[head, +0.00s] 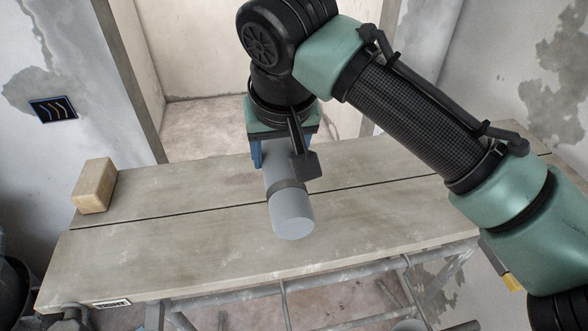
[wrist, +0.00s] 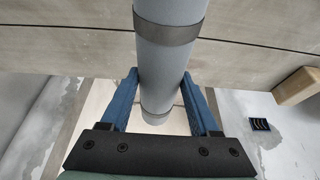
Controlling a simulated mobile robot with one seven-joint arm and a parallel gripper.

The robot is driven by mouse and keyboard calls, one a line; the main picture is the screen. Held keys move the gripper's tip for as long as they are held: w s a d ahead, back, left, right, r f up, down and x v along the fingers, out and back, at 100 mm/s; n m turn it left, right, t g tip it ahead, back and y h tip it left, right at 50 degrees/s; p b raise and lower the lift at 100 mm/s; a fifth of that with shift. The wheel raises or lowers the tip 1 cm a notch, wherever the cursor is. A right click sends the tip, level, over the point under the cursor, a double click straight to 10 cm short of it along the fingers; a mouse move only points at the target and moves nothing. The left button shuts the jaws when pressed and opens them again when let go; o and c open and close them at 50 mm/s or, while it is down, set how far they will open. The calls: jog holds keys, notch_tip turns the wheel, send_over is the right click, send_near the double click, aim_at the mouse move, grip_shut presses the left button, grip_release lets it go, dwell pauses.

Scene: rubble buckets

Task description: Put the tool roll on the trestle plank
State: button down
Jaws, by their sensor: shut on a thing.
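The tool roll (head: 284,190) is a grey cylinder with a darker band around it. In the head view it points toward me, over the middle of the trestle plank (head: 150,245). My gripper (head: 282,150) is shut on the tool roll near its far part. In the wrist view the roll (wrist: 164,65) runs between the blue fingers of my gripper (wrist: 161,95). The plank (wrist: 70,35) lies behind it there. I cannot tell whether the roll touches the plank.
A tan block (head: 94,185) sits on the plank's left end; it also shows in the wrist view (wrist: 297,87). A small label (head: 112,304) is on the plank's front edge. A dark plate (head: 53,109) is on the left wall. The plank's right and front left areas are clear.

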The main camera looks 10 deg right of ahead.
jog(key=shift+f+p, duration=0.5)
jog(key=shift+f, duration=2.15)
jog(key=shift+f, duration=0.2)
jog(key=shift+c, duration=0.6)
grip_release()
jog(key=shift+r, duration=0.15)
